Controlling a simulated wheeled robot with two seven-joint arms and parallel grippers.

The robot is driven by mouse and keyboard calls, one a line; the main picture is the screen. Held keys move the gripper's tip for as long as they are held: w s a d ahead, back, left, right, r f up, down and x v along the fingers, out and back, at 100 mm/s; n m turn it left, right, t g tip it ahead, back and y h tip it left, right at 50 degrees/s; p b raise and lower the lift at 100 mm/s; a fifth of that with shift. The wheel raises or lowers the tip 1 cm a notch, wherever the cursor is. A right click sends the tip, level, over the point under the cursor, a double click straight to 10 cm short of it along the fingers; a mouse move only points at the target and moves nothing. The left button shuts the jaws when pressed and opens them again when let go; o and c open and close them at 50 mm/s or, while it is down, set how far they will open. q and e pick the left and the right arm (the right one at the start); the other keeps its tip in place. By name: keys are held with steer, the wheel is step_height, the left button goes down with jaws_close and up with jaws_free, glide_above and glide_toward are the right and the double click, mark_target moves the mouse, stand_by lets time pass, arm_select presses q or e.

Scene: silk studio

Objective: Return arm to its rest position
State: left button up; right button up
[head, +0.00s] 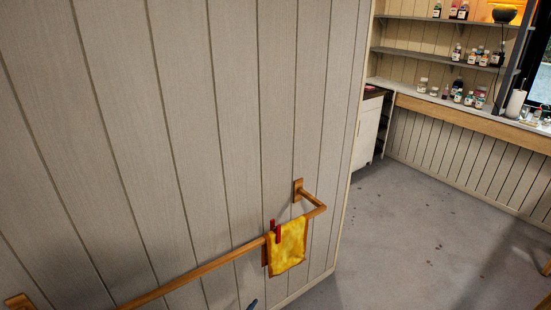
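Neither of my grippers can be made out in the head view. A small dark blue tip (252,304) shows at the bottom edge, below the rail, and I cannot tell what it belongs to. A yellow cloth (288,247) hangs on a wooden rail (205,267) near its right end. A red clip (276,232) sits on the cloth's upper left edge.
A plank wall (180,120) carries the rail and fills the left and middle. To the right is open grey floor (420,225). Beyond it stand a counter (435,101) with several bottles, shelves (425,56) and a white cabinet (367,130).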

arm_select(q)
steer(key=s+a+f+n+g+y, duration=0.3)
steer(key=s+a+f, duration=0.2)
steer(key=s+f, duration=0.35)
steer(key=s+a+f+n+g+y, duration=0.25)
steer(key=s+a+f, duration=0.25)
steer(key=s+f, duration=0.4)
steer(key=s+a+f+n+g, duration=0.1)
steer(key=s+f+g, duration=0.1)
steer(key=s+f, duration=0.2)
steer(key=s+a+f+n+g, duration=0.1)
steer(key=s+f, duration=0.3)
steer(key=s, duration=0.7)
steer(key=s+a+f+n+g, duration=0.2)
steer(key=s+f+n+g, duration=0.1)
steer(key=s, duration=0.5)
steer(key=shift+f+g, duration=0.45)
steer(key=shift+f, duration=0.45)
arm_select(e)
steer(key=shift+a+r, duration=0.1)
steer(key=shift+a, duration=0.05)
arm_select(q)
steer(key=shift+a, duration=0.1)
arm_select(e)
steer(key=shift+d, duration=0.85)
steer(key=shift+a, duration=0.1)
